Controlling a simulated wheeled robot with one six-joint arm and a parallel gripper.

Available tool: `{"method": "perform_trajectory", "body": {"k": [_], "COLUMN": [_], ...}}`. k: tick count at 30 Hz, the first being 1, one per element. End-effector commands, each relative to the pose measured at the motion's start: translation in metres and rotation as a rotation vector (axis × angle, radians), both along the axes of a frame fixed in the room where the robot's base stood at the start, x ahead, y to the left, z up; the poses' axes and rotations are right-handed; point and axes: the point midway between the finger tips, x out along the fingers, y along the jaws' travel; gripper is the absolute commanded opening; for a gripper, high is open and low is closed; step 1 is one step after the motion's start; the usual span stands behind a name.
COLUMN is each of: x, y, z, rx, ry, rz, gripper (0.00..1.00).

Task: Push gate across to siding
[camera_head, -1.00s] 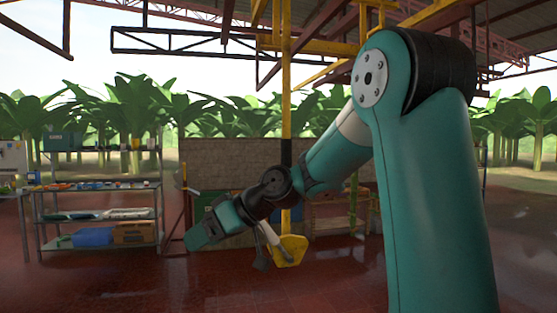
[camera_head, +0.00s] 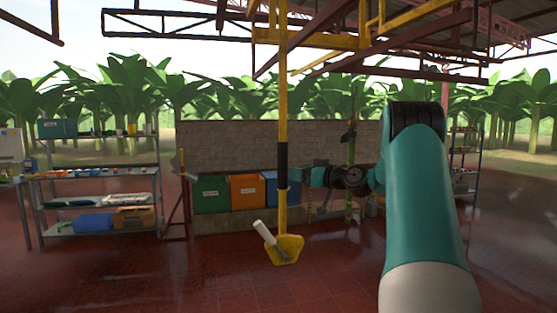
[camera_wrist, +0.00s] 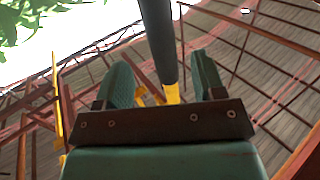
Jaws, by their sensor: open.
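A yellow pole (camera_head: 283,105) hangs from yellow overhead steelwork (camera_head: 310,40). It has a black sleeve (camera_head: 283,165) and a yellow plate (camera_head: 287,249) at its foot. I cannot tell for sure which overhead parts are the gate and the siding. My gripper (camera_head: 302,177) is at the right of the sleeve, at its lower part. In the wrist view my gripper (camera_wrist: 161,57) is open, and the dark sleeve (camera_wrist: 158,40) shows between its two green fingers, with yellow (camera_wrist: 172,94) below. Contact cannot be told.
A white-handled tool (camera_head: 264,232) sits at the plate. Green (camera_head: 211,194), orange (camera_head: 247,191) and blue (camera_head: 270,188) bins stand behind the pole by a low wall (camera_head: 225,148). Shelves (camera_head: 100,185) stand left. The red floor in front is clear.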

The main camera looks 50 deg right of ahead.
Motion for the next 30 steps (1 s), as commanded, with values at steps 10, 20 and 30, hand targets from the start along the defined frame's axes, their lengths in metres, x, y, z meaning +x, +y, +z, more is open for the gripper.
{"method": "perform_trajectory", "body": {"k": [10, 20, 30], "x": [0.074, 0.095, 0.095], "y": [0.005, 0.004, 0.004], "z": [0.005, 0.000, -0.001], "rx": [0.001, 0.001, 0.001], "ry": [0.001, 0.001, 0.001], "rz": [0.004, -0.001, 0.000], "gripper": [0.63, 0.63, 0.33]}}
